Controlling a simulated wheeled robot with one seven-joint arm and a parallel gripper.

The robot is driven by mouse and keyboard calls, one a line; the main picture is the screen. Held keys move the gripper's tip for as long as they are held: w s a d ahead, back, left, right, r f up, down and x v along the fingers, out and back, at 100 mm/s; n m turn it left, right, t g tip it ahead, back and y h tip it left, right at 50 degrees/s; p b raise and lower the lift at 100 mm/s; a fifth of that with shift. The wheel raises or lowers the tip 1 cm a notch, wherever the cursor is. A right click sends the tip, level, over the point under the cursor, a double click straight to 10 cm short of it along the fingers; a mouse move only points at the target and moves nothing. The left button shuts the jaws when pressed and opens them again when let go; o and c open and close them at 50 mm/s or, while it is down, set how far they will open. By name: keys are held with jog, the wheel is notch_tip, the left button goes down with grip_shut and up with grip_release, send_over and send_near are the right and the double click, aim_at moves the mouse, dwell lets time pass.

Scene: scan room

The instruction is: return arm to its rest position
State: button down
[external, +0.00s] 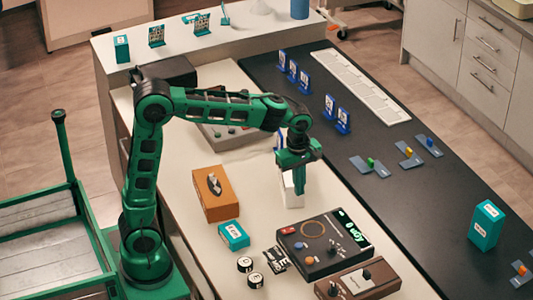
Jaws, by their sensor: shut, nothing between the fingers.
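My gripper (299,188) hangs from my green arm, pointing down above the light tabletop (215,160). Its fingers are shut, with nothing seen between them. A white upright object (291,196) stands right behind or beside the fingertips. My gripper partly hides it, and I cannot tell whether they touch. My arm rises from its base at the lower left, bends at the elbow and reaches right over the table.
Below the gripper is a dark device (325,245) with a green display. An orange box (216,193) and teal box (233,235) lie to the left. A brown box (358,281) is in front. Blue holders (294,70) stand on the black surface (400,150).

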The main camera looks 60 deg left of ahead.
jog(key=s+f+m, duration=0.4)
jog(key=s+m, duration=0.8)
jog(key=s, duration=0.4)
jog(key=s+f+m, duration=0.3)
jog(key=s+m, duration=0.9)
jog(key=s, duration=0.4)
jog(key=shift+s+d+f+g, duration=0.3)
jog(key=shift+s+f, duration=0.05)
jog(key=shift+w+f, duration=0.25)
jog(key=shift+w, duration=0.4)
